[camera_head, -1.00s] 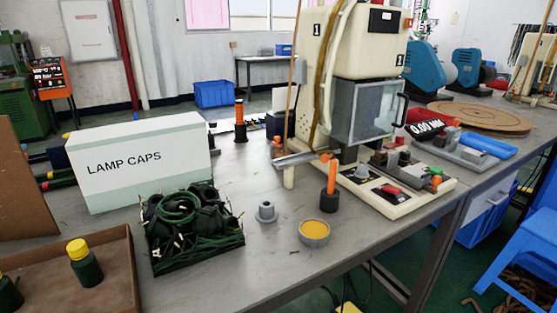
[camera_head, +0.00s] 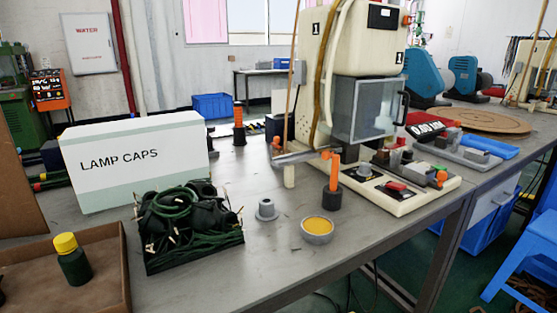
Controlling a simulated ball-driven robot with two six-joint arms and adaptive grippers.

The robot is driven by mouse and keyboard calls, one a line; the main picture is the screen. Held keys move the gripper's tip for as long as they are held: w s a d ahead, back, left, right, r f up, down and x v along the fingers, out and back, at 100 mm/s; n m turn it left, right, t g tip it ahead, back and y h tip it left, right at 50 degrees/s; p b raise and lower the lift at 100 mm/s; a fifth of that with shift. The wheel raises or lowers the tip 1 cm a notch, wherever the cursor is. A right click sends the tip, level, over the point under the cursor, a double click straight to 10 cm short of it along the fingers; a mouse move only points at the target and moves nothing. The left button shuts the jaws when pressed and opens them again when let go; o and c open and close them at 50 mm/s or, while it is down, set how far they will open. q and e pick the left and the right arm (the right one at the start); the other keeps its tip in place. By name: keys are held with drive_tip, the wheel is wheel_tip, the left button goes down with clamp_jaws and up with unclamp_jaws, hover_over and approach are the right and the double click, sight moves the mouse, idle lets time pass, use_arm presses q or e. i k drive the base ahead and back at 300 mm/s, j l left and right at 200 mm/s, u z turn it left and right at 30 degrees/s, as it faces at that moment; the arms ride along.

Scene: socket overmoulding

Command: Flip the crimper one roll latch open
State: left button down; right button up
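The crimper one (camera_head: 355,75) is the cream machine marked "1" at the back middle of the workbench. It has a clear guard box (camera_head: 367,108) with a dark handle on its right side. An orange-tipped part (camera_head: 326,154) sticks out at its lower left, near a grey chute (camera_head: 298,158). Its base plate (camera_head: 420,195) carries a red button and small parts. I cannot tell which part is the roll latch. Neither of my grippers shows in the view.
A "LAMP CAPS" box (camera_head: 135,165), a crate of dark sockets and cables (camera_head: 190,232), a grey flanged piece (camera_head: 266,210), an orange-handled tool (camera_head: 333,185) and a dish of yellow material (camera_head: 317,230) stand on the bench (camera_head: 265,272). A blue stool (camera_head: 530,245) stands at right.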

sight(276, 139)
drive_tip(key=l, duration=0.5)
drive_tip(key=i+l, duration=0.1)
drive_tip(key=l, duration=0.4)
drive_tip(key=i+l, duration=0.1)
drive_tip(key=l, duration=0.4)
drive_tip(key=z, duration=0.05)
